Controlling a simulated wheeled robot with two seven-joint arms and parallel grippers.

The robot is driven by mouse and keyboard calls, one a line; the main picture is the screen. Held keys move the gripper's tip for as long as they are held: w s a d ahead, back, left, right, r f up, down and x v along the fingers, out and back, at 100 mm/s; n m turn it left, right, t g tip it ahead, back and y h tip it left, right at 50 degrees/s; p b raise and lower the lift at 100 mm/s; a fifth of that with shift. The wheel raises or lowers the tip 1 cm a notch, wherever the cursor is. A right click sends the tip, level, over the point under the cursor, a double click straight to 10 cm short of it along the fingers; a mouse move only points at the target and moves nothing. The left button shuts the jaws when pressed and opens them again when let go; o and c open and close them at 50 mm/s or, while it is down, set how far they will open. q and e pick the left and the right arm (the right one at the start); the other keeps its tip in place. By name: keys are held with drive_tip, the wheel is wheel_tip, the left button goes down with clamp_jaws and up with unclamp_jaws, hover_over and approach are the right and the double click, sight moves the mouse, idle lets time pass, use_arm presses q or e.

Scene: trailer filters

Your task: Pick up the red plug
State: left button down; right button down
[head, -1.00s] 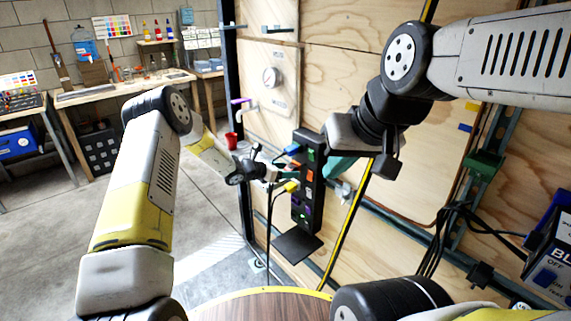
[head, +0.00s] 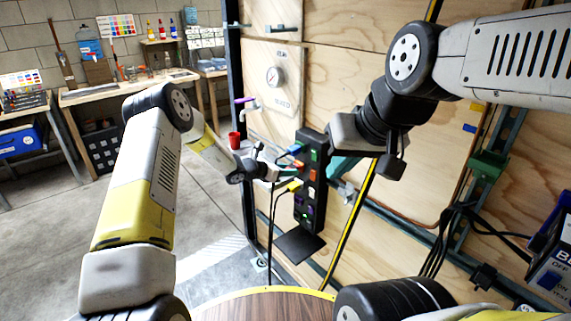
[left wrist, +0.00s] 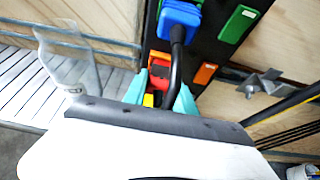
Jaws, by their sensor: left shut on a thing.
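The red plug (left wrist: 160,58) shows in the left wrist view on the black power strip (left wrist: 208,45), just below the blue plug (left wrist: 180,22). My left gripper (left wrist: 160,95) has its teal fingers on both sides of the red plug and is shut on it. A black cable from the blue plug runs down between or in front of the fingers; I cannot tell which. In the head view my left gripper (head: 268,173) is at the strip's left side, and the red plug is not clearly visible there. My right gripper (head: 343,168) is right of the strip, its fingers mostly hidden.
A yellow plug (head: 294,186) sits low on the strip, with cables hanging down. A wooden wall (head: 415,185) stands behind, with a black-yellow pole (head: 349,228) close to the strip. The floor at left is clear.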

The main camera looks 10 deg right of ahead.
use_arm(q)
drive_tip(key=r+v, duration=0.1)
drive_tip(key=v, duration=1.4)
drive_tip(key=shift+d+r, duration=0.25)
drive_tip(key=shift+r, duration=0.15)
drive_tip(key=shift+a, duration=0.1)
drive_tip(key=shift+s+a+f, duration=0.1)
drive_tip(key=shift+s+a, duration=0.4)
drive_tip(key=shift+a, duration=0.3)
drive_tip(key=shift+s+a+f, duration=0.1)
drive_tip(key=shift+s+a, duration=0.45)
drive_tip(key=shift+a, duration=0.2)
